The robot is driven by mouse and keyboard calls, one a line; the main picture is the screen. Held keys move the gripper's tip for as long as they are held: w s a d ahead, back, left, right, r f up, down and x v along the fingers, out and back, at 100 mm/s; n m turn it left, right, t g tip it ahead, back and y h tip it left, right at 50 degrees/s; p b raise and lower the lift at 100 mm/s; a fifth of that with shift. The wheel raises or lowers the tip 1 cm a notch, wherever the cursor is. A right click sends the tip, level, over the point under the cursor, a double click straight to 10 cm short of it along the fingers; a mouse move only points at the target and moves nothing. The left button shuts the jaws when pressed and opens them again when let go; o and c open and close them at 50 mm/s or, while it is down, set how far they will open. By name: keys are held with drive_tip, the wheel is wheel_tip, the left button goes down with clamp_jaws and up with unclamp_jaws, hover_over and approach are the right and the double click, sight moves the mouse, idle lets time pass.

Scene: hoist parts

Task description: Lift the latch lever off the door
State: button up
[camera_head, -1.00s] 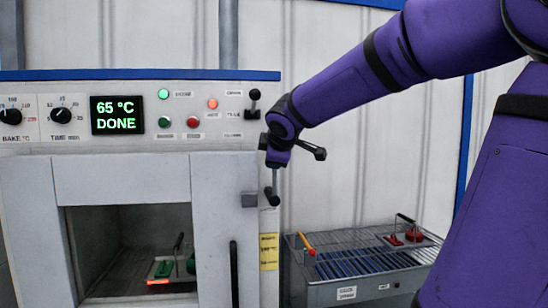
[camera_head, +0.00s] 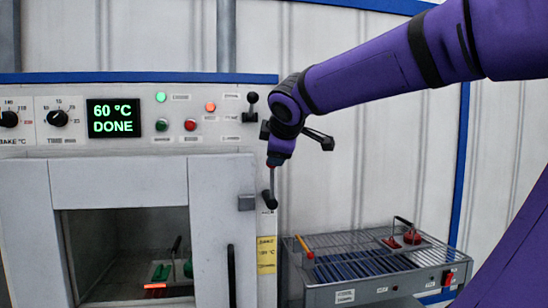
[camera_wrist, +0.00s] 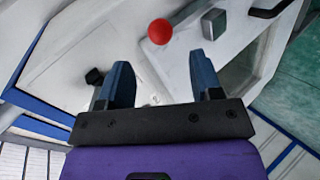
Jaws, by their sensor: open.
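The oven door (camera_head: 120,182) is closed, with a window and a dark upright handle (camera_head: 231,275). A grey catch block (camera_head: 246,202) sits at its right edge and shows in the wrist view (camera_wrist: 214,23). In the wrist view, a red ball knob (camera_wrist: 160,31), seemingly the latch lever's end, lies just beyond and between my fingertips. My gripper (camera_wrist: 160,68) is open, with nothing between its fingers. In the head view my gripper (camera_head: 271,190) points down just right of the catch block and hides the lever. I cannot tell whether it touches the knob.
The control panel above has a display (camera_head: 114,117) reading 60 °C DONE and a black-knobbed lever (camera_head: 251,107) close to my wrist. A wire rack (camera_head: 375,265) with red parts stands at lower right. A green part (camera_head: 162,272) shows through the door window.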

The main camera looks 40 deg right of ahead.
drive_tip(key=shift+v, duration=2.15)
drive_tip(key=s+a+f+m+g+y, duration=0.2)
drive_tip(key=s+a+f+m+y, duration=0.1)
drive_tip(key=s+a+f, duration=0.3)
drive_tip(key=s+a+f+m+g+y, duration=0.2)
drive_tip(key=s+a+f+m, duration=0.3)
drive_tip(key=a+f, duration=0.6)
drive_tip(key=shift+s+m+y, duration=0.4)
drive_tip(key=shift+s+y, duration=0.1)
drive_tip(key=shift+s, duration=0.25)
drive_tip(key=shift+d+f, duration=0.1)
